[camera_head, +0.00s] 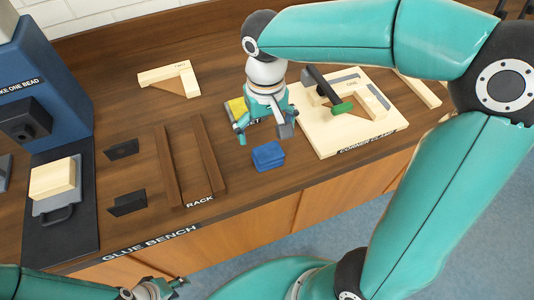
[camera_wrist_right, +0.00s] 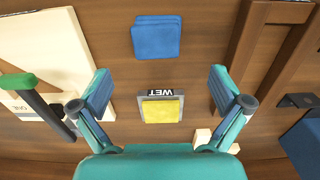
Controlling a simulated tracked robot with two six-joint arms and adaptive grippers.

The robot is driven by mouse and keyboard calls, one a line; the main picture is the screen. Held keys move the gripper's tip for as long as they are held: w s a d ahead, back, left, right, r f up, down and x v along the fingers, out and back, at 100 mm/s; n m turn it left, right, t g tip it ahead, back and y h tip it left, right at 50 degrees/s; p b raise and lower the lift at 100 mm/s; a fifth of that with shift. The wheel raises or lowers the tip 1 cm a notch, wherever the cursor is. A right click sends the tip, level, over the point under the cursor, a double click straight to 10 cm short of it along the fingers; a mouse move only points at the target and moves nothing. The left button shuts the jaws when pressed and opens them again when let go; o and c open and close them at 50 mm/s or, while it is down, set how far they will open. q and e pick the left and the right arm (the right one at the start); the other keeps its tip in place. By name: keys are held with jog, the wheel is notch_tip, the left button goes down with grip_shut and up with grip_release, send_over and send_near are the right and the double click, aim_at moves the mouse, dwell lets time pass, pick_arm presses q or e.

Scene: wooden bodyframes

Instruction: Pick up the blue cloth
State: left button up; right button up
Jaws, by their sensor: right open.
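The blue cloth (camera_head: 268,156) lies folded on the wooden bench, near its front edge and right of the rack. In the right wrist view the cloth (camera_wrist_right: 157,37) is at the top centre, beyond the fingertips. My right gripper (camera_head: 263,132) is open and empty above the bench, just behind the cloth in the head view. Its two spread fingers also show in the right wrist view (camera_wrist_right: 160,85), with nothing between them touching.
A yellow pad in a tray marked WET (camera_wrist_right: 162,110) lies under my right gripper. A corner clamp board (camera_head: 345,120) with a green-handled clamp stands to the right. The rack's wooden rails (camera_head: 209,155) lie to the left. A blue machine (camera_head: 45,85) stands far left.

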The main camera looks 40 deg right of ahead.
aim_at(268, 153)
jog(key=f, duration=0.9)
jog(key=shift+s+d+f+p, duration=0.1)
jog(key=shift+s+d+p, duration=0.1)
jog(key=shift+p, duration=0.15)
jog(key=c, duration=1.1)
notch_tip(268, 153, up, 20)
